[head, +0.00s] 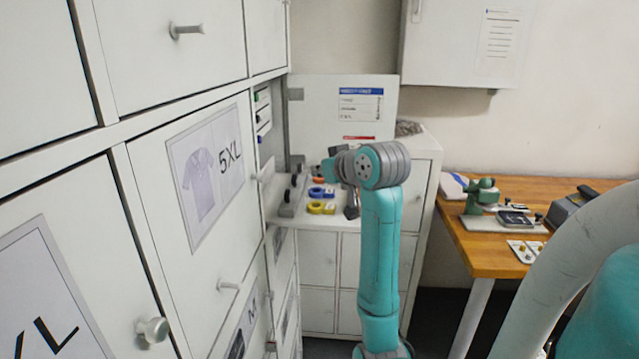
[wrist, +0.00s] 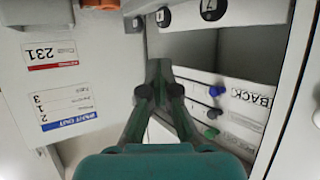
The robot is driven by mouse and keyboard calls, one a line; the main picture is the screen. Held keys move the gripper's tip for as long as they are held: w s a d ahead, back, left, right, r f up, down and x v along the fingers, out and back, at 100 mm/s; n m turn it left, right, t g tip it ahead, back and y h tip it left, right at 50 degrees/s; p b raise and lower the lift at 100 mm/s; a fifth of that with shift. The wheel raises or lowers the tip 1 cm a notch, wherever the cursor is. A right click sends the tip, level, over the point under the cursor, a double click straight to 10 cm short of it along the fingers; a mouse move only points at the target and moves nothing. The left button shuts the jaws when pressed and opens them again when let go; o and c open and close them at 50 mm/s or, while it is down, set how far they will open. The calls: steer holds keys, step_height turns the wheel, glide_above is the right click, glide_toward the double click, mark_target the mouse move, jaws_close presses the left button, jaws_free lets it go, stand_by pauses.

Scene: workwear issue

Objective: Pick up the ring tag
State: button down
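Several small coloured rings with tags lie on the white ledge at the back in the head view: a yellow ring tag (head: 316,208), a blue one (head: 316,192) and an orange one partly seen behind them. I cannot tell which is the ring tag meant. My gripper (wrist: 159,66) shows in the wrist view with its dark green fingers coming together at the tips, and nothing is seen between them. In the head view its end is largely hidden beside my arm, just right of the rings. An orange piece (wrist: 100,4) is cut off at the wrist view's top edge.
White cabinet doors, one with a 5XL sheet (head: 208,170), line the left. An open door with a label (head: 360,104) stands behind the ledge. A wooden table (head: 470,238) is at the right. The wrist view shows drawer fronts with knobs (wrist: 215,91) close by.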

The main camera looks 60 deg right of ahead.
steer(key=shift+r, duration=0.15)
steer(key=shift+c, duration=1.9)
jaws_free()
